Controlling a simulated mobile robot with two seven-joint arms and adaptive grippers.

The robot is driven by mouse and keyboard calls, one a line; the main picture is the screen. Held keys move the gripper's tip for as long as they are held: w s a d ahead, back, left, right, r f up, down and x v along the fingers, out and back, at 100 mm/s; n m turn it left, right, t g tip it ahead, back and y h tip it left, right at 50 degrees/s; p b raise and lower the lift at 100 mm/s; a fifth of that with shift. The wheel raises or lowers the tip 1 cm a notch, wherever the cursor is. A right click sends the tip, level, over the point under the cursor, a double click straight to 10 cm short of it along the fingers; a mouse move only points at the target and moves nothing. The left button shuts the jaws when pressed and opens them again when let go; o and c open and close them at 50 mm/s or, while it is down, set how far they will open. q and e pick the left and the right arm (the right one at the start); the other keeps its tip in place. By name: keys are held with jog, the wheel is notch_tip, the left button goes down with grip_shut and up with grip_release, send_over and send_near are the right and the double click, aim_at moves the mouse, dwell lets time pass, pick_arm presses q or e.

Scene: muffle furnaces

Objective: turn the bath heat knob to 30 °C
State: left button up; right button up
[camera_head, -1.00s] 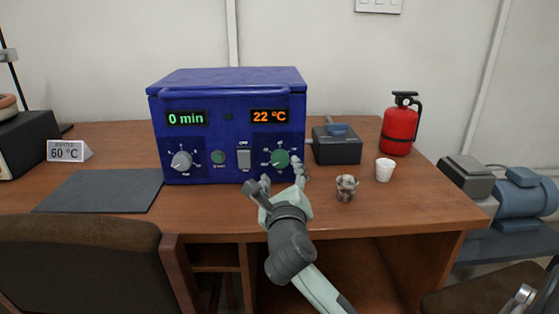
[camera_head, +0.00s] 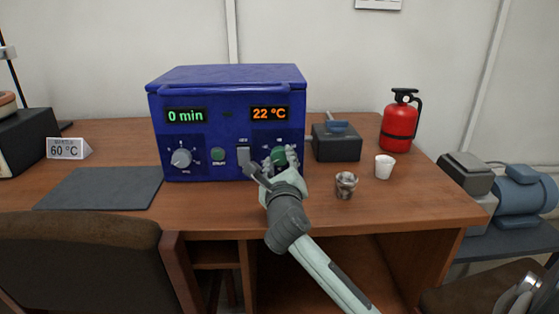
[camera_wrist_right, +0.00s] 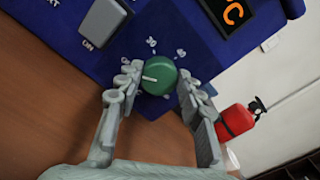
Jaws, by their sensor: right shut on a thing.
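The blue bath (camera_head: 228,100) stands on the wooden desk. Its displays read "0 min" and "22 °C". The green heat knob (camera_wrist_right: 158,75) is at the lower right of its front, with a white pointer line and printed marks around it; the knob also shows in the head view (camera_head: 279,153). My right gripper (camera_wrist_right: 155,80) has one finger on each side of the knob and is shut on it; in the head view it partly covers the knob. My left gripper is not in view.
A grey power switch (camera_head: 243,156) and a grey-white knob (camera_head: 181,158) are left of the green knob. A dark box (camera_head: 337,146), a metal cup (camera_head: 346,186), a white cup (camera_head: 384,167) and a red extinguisher (camera_head: 400,122) stand to the right. A dark mat (camera_head: 100,188) lies left.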

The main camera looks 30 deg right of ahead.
jog(key=shift+c, duration=1.2)
jog(key=shift+m+p, duration=0.3)
jog(key=shift+m, duration=0.2)
jog(key=shift+m+p, duration=0.4)
jog(key=shift+m, duration=0.7)
jog(key=m, duration=0.2)
jog(key=shift+m, duration=0.4)
jog(key=m, duration=0.3)
jog(key=shift+d+m+p, duration=0.1)
jog(key=shift+m+p, duration=0.25)
jog(key=shift+m, duration=0.05)
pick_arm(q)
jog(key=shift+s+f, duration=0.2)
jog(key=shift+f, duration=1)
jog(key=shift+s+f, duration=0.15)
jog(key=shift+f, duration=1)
pick_arm(e)
jog(key=shift+s+m, duration=0.1)
jog(key=shift+m, duration=0.8)
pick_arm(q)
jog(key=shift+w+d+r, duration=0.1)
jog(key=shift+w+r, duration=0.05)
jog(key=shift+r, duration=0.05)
pick_arm(e)
jog(key=shift+r, duration=0.1)
